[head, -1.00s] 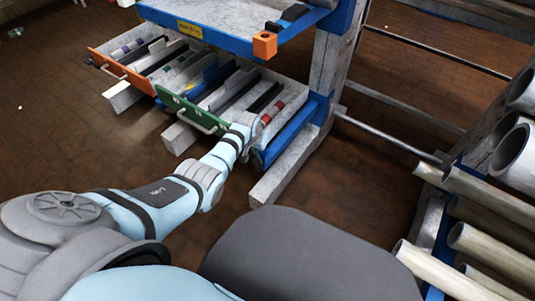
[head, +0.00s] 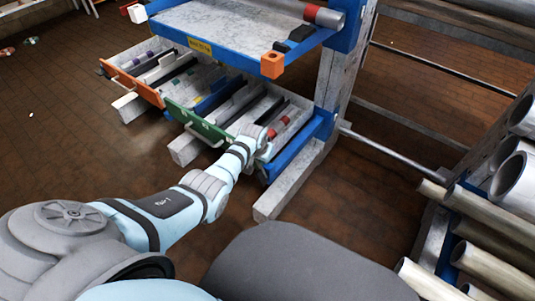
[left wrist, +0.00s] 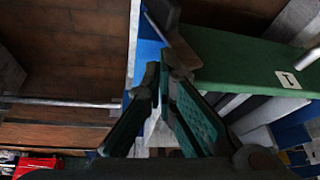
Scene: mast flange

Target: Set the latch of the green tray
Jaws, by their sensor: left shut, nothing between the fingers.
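The green tray's front (head: 197,121) is on the lower level of a blue rack, with a pale bar handle on it. In the left wrist view the green front (left wrist: 245,65) carries a white label. My left gripper (left wrist: 160,72) is shut and empty, its tips close by the green front's end. A dark grey piece (left wrist: 182,50) at that end touches or nearly touches the tips; I cannot tell whether it is the latch. In the head view my left wrist (head: 252,138) hides the tray's right end and its latch. My right gripper is out of view.
An orange-fronted tray (head: 132,83) stands left of the green one. A pale rack foot (head: 290,180) lies right of my wrist. Pipes (head: 480,228) are stacked at the right.

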